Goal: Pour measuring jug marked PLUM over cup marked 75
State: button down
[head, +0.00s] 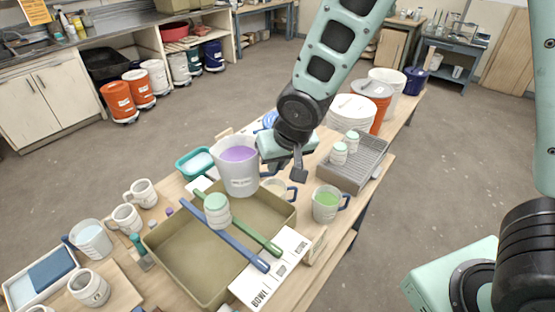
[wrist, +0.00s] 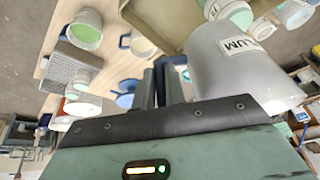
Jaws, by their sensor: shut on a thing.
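The measuring jug marked PLUM (wrist: 225,75) is large, pale and translucent. In the head view the jug (head: 238,178) holds purple liquid, is close to upright and overlaps the tray's far rim. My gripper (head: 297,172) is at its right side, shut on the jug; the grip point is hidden. In the wrist view the dark fingers (wrist: 160,85) are beside the jug wall. White mugs stand at the left: one at the front (head: 90,288) with an unreadable mark, two farther back (head: 126,218) (head: 143,193). I cannot tell which is the cup marked 75.
A green-filled jug (head: 326,204) and a paler jug (head: 277,187) stand right of the tray. A grey ribbed rack (head: 350,172) with jars is farther right.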

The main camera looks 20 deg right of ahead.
jog(key=f+h+b, duration=0.1)
jog(key=h, duration=0.1)
jog(key=f+h+b, duration=0.1)
jog(key=shift+d+f+n+h+b, duration=0.1)
jog(key=shift+d+n+h+b, duration=0.2)
jog(key=shift+d+n+h, duration=0.1)
dwell(0.5)
dwell(0.5)
jog(key=shift+a+r+n+g+h+p, duration=0.2)
jog(key=shift+r+h, duration=0.25)
jog(key=shift+h, duration=0.35)
jog(key=shift+a+r+n+h, duration=0.15)
jog(key=shift+a+r+h, duration=0.25)
jog(key=shift+h, duration=0.4)
jog(key=shift+a+r+n+g+h+p, duration=0.1)
jog(key=shift+a+r+n+h, duration=0.1)
jog(key=shift+r+h, duration=0.45)
jog(key=shift+f, duration=0.25)
